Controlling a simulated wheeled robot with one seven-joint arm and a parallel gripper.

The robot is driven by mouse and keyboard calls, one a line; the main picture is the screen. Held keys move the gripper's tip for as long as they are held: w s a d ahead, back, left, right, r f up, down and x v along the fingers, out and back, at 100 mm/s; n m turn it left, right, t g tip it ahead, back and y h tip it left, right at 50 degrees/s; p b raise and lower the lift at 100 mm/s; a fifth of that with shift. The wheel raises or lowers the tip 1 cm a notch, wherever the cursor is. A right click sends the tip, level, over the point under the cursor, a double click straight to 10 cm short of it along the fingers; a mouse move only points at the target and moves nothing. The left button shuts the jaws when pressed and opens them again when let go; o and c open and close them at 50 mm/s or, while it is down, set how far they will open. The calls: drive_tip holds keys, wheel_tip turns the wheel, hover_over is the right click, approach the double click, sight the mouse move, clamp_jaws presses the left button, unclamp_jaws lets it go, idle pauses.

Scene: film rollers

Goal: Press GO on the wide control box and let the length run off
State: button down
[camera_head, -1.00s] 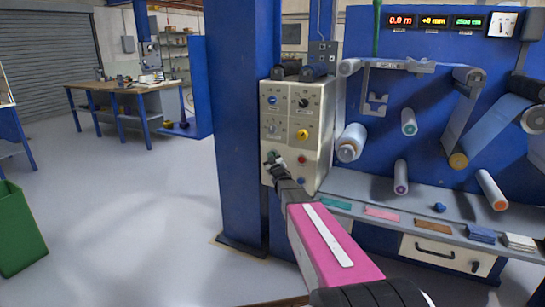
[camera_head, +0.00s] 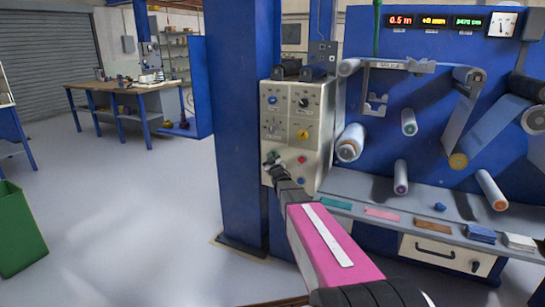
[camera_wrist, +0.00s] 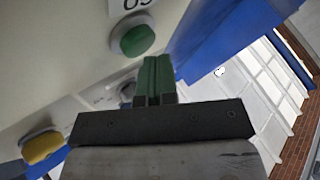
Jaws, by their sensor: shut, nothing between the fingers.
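The wide control box (camera_head: 325,128) is a cream panel box on the blue column, with knobs and red, blue and yellow controls on its front. In the wrist view, a round green button (camera_wrist: 138,40) sits on the box's pale face under a partly cut-off label. My gripper (camera_head: 270,160) is at the lower left of the box front. Its green fingers (camera_wrist: 156,72) are shut and empty, just beside the green button; I cannot tell whether they touch. The button is hidden behind my gripper in the head view. The red length display (camera_head: 400,20) reads about 0.5 m.
Blue film (camera_head: 500,120) runs over rollers on the blue machine panel to the right. A grey shelf (camera_head: 350,182) with coloured pieces lies below. A blue column (camera_head: 232,100) stands left of the box. A green bin (camera_head: 20,235) and workbench (camera_head: 125,88) stand farther left, with open floor between.

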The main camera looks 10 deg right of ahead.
drive_tip(key=shift+s+a, duration=0.2)
drive_tip(key=shift+s, duration=0.15)
drive_tip(key=s+a, duration=0.1)
drive_tip(key=s, duration=0.1)
drive_tip(key=s+a, duration=0.2)
idle(0.6)
drive_tip(key=shift+s+f, duration=0.1)
idle(0.4)
drive_tip(key=s+d+f+m+g+h, duration=0.25)
drive_tip(key=s+f+m+g, duration=0.25)
drive_tip(key=s+f+g, duration=0.75)
drive_tip(key=s+f+m+g, duration=0.1)
drive_tip(key=s+f+g, duration=0.2)
drive_tip(key=s, duration=0.8)
drive_tip(key=s+a+f+m+g, duration=0.1)
drive_tip(key=s+f+g, duration=0.3)
drive_tip(key=s, duration=0.7)
drive_tip(key=shift+s+a+g, duration=0.25)
drive_tip(key=shift+s+g, duration=0.05)
drive_tip(key=shift+g, duration=0.55)
